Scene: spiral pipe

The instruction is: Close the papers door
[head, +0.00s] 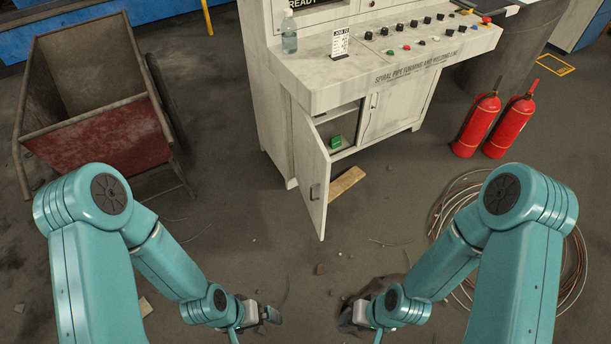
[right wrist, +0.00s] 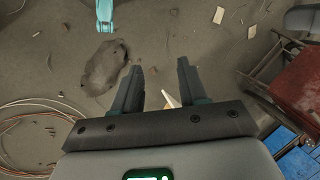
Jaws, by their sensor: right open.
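The papers door (head: 313,180) is the left door of the grey control cabinet (head: 300,95). My right gripper (head: 350,315) is also low and right of the door. In the right wrist view the right gripper (right wrist: 160,82) is open, with nothing held.
A rusty red cart (head: 95,110) stands at left. Two red fire extinguishers (head: 476,122) stand right of the cabinet, with coiled cable (head: 572,270) on the floor below. A wooden piece (head: 347,181) lies beside the door. Floor before the door is mostly clear, with scattered debris.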

